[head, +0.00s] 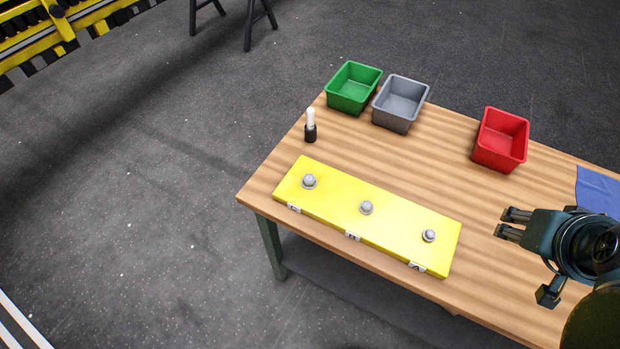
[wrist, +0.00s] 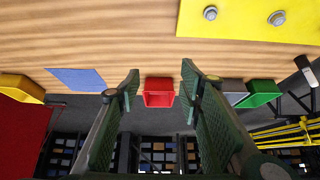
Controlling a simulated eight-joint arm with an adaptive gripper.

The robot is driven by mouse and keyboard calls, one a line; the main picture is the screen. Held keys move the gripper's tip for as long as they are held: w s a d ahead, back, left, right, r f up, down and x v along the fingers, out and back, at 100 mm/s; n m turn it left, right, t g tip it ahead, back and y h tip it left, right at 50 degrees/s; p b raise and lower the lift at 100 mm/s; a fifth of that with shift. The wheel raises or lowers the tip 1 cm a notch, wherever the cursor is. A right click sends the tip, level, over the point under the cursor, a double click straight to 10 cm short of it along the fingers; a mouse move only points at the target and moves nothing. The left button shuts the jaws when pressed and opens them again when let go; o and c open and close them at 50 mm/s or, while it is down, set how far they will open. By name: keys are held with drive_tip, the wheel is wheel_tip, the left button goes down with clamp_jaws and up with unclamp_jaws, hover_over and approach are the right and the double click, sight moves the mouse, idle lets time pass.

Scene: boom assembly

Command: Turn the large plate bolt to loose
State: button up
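The yellow plate (head: 335,212) lies on the wooden table with three grey bolts standing in a row. The large bolt (head: 309,181) is at its left end, the medium bolt (head: 366,207) in the middle and the small bolt (head: 429,236) at the right end. The wrist view shows part of the plate (wrist: 240,22) and two bolts; the large bolt seems out of that view. My gripper (head: 508,223) is open and empty, right of the plate and apart from it. Its spread fingers show in the wrist view (wrist: 160,82).
Green (head: 352,88), grey (head: 400,103) and red (head: 501,139) bins stand along the table's back. A black and white cylinder (head: 310,127) stands upright behind the plate's left end. A blue cloth (head: 597,192) lies at the right. The plate lies near the front edge.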

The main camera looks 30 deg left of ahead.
drive_tip(key=w+a+r+m+g+y+p, duration=0.1)
drive_tip(key=w+a+m, duration=0.1)
drive_tip(key=w+a, duration=0.3)
drive_tip(key=w+a+m+g+p, duration=0.1)
drive_tip(key=w+a+m+p, duration=0.1)
drive_tip(key=a, duration=0.5)
drive_tip(key=m+g+h+p, duration=0.1)
drive_tip(key=m+g+p, duration=0.4)
drive_tip(key=m, duration=0.3)
approach(311, 178)
drive_tip(key=shift+w+d+f, duration=0.15)
drive_tip(key=shift+w+d, duration=0.1)
drive_tip(key=shift+d, duration=0.1)
drive_tip(key=shift+s+a+f, duration=0.25)
drive_tip(key=shift+a+f, duration=0.05)
drive_tip(key=shift+a, duration=0.05)
drive_tip(key=shift+f, duration=0.1)
drive_tip(key=shift+f, duration=3.75)
